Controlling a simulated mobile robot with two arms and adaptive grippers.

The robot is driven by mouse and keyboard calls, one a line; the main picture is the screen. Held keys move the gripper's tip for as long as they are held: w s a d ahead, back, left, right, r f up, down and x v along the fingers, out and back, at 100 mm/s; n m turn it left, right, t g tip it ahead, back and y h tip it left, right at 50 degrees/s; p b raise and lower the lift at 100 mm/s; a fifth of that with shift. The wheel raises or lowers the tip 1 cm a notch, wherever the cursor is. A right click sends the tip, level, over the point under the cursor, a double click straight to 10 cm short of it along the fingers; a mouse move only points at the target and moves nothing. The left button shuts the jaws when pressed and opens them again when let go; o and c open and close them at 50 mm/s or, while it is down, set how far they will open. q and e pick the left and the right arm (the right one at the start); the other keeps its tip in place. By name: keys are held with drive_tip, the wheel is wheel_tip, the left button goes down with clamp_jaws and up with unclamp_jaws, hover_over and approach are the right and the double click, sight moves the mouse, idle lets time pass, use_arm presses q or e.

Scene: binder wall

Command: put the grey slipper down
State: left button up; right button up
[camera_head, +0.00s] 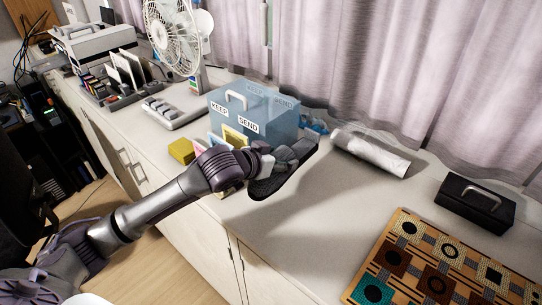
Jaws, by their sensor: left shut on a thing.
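My left gripper (284,158) is shut on the dark grey slipper (283,182). The slipper is tilted, with one end pointing down to the left and the other up to the right. It appears to be held over the white counter (260,220), close in front of the blue box; I cannot tell whether it touches the counter. Part of the slipper is hidden by the gripper. My right gripper is out of view.
A blue box (284,120) labelled KEEP and SEND stands behind the gripper. A white roll (371,152), a black case (476,203) and a patterned board (440,262) lie to the right. A fan (176,35) stands at the back left. The counter's front middle is clear.

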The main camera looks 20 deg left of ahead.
sight(278, 153)
use_arm(q)
drive_tip(key=w+f, duration=0.1)
drive_tip(key=w, duration=0.1)
drive_tip(key=w+a+f, duration=0.1)
drive_tip(key=w, duration=0.1)
drive_tip(key=w+a+f+p, duration=0.1)
drive_tip(key=shift+w+a+f, duration=0.15)
drive_tip(key=shift+w+f, duration=0.2)
drive_tip(key=shift+w, duration=0.05)
wheel_tip(278, 153, down, 3)
drive_tip(key=shift+a+f+p, duration=0.1)
drive_tip(key=shift+p, duration=0.5)
drive_tip(key=shift+f, duration=0.45)
drive_tip(key=o, duration=1)
drive_tip(key=shift+o, duration=0.3)
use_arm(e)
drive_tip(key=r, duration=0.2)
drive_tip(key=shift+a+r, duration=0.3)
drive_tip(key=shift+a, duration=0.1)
use_arm(q)
drive_tip(key=shift+s+r, duration=0.1)
drive_tip(key=shift+s, duration=0.05)
